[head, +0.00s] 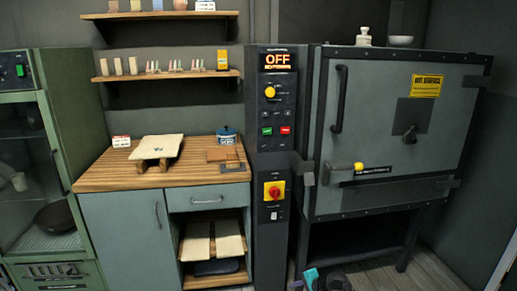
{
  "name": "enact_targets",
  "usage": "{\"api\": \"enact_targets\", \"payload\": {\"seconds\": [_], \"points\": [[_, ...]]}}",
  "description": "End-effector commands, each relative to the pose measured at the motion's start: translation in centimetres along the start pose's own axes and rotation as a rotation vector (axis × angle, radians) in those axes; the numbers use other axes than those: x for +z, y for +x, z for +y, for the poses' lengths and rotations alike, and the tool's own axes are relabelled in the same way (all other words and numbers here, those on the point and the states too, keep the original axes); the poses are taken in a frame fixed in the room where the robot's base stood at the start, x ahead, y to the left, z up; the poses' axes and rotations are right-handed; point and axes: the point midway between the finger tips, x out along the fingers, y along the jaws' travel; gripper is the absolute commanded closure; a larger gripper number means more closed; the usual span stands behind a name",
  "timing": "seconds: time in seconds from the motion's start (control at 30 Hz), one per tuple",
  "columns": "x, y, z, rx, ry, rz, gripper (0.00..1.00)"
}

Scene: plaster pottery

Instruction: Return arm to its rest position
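At the bottom edge of the head view, a small cluster of teal and black parts, which looks like my gripper (318,279), shows in front of the floor below the kiln. It is small and cut off by the frame edge, so I cannot tell whether its fingers are open or shut. I see nothing clearly held in it. The rest of my arm is out of view.
A grey kiln (375,130) with its door shut stands at the right, beside a control column (271,150) reading OFF. A wooden-topped counter (110,177) holds a pale board (157,147) and a blue jar (227,134). A green glass-fronted cabinet (75,120) stands left.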

Motion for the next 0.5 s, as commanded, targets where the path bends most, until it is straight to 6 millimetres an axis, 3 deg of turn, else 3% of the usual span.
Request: {"api": "enact_targets", "payload": {"seconds": [0.23,0.5], "points": [[5.8,2.3,8.7,0.174,-0.095,-0.083,0.69],[11.6,2.7,18.5,0.367,-0.222,-0.188,0.69]]}}
